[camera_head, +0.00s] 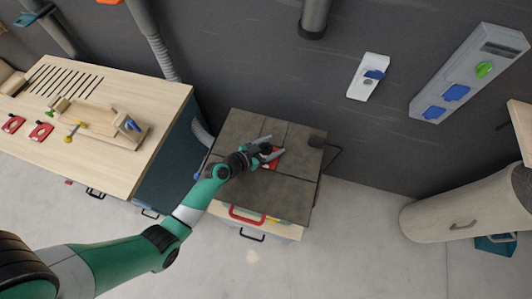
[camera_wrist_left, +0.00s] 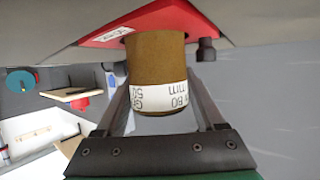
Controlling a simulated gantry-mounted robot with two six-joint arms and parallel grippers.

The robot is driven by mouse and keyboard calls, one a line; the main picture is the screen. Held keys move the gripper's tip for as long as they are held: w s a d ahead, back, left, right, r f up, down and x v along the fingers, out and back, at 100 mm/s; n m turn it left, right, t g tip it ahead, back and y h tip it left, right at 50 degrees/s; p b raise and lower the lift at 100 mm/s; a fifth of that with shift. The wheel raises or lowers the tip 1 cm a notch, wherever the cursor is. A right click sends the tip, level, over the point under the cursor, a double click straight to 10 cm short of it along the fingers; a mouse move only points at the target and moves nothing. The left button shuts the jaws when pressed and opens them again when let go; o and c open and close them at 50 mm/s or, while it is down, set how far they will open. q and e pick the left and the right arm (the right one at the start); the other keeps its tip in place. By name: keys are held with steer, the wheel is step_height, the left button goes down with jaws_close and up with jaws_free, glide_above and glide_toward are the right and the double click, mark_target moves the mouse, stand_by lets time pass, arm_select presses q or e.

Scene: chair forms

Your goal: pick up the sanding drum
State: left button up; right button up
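The sanding drum (camera_wrist_left: 156,70) is a brown cylinder with a white printed band at its near end. In the left wrist view it stands between the two fingers of my left gripper (camera_wrist_left: 160,95). The fingers are spread, one on each side of the drum; whether they touch it I cannot tell. A red piece with a white label lies behind the drum. In the head view my left gripper (camera_head: 268,151) is open over the dark-topped cabinet, with red showing between its fingers. The drum itself is not clear there. My right gripper is not in view.
The dark cabinet top (camera_head: 287,197) has a red handle (camera_head: 246,215) at its front edge. A wooden workbench (camera_head: 150,105) with clamps and red items stands to the left. A wall socket panel (camera_head: 470,75) hangs at the right. Light floor lies in front.

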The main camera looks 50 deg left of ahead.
arm_select(q)
jaws_close()
steer(key=shift+r, duration=0.15)
steer(key=shift+r, duration=0.25)
steer(key=r, duration=0.1)
steer(key=r+p, duration=0.2)
steer(key=shift+s+d+r, duration=0.25)
steer(key=shift+s+r, duration=0.05)
steer(key=shift+r, duration=0.1)
steer(key=s+r, duration=0.1)
steer(key=d+r+p, duration=0.1)
steer(key=s+r+p, duration=0.1)
steer(key=shift+s+d+r, duration=0.35)
steer(key=shift+d+r, duration=0.05)
steer(key=s+d+r+p, duration=0.2)
steer(key=s+d+r, duration=0.2)
steer(key=s, duration=0.4)
steer(key=shift+s+d+r, duration=0.15)
steer(key=shift+d+r, duration=0.2)
steer(key=shift+d, duration=0.5)
